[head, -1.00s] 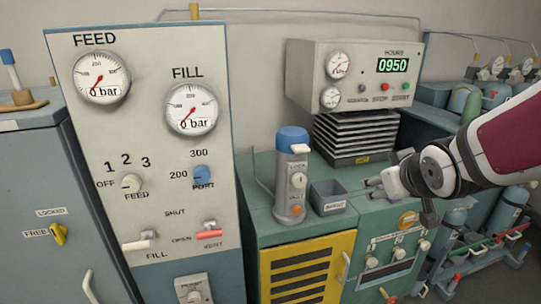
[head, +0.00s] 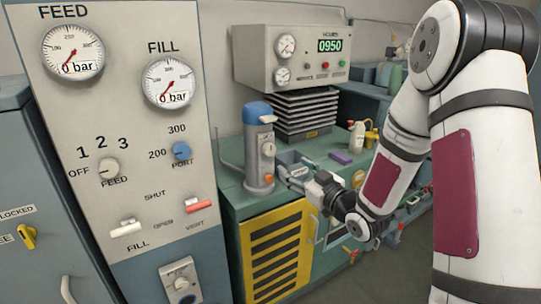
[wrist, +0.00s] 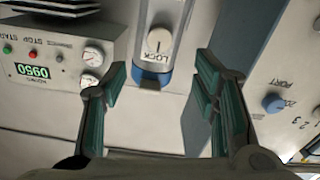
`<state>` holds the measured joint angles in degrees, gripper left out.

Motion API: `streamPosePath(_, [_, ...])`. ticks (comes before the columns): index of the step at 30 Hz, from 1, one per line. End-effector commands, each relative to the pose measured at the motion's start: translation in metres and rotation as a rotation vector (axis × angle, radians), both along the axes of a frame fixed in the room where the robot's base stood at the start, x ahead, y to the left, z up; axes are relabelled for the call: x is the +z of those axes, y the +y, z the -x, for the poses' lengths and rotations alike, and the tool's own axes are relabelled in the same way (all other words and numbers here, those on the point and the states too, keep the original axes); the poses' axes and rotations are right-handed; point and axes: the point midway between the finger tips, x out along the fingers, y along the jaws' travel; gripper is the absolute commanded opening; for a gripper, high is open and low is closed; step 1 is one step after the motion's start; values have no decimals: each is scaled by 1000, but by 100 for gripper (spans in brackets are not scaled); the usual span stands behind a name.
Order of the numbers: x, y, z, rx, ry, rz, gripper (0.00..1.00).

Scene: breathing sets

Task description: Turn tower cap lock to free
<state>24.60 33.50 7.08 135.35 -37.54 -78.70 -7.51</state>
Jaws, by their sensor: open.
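The tower (head: 259,160) is a grey upright cylinder with a blue cap (head: 257,110), standing on the green bench. Its round pale lock knob (head: 268,150) is on the front. In the wrist view the scene is upside down; the knob (wrist: 159,42) shows with the word LOCK beside it and an upright slot-like mark. My gripper (head: 284,172) is in front of the tower, to its right in the head view, fingers toward it. In the wrist view the open fingers (wrist: 161,80) frame the tower, with nothing between them. I cannot tell the exact gap to the knob.
The gauge panel (head: 115,200) with knobs and levers stands left of the tower.

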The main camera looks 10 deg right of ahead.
Motion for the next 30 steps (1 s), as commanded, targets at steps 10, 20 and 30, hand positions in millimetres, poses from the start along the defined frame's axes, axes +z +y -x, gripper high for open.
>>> streamPosePath(10, [0, 22, -63, 1, -2, -1, 54])
streamPosePath(20, [0, 36, -109, 0, 1, -1, 54])
streamPosePath(30, [0, 39, -118, -1, 2, 0, 54])
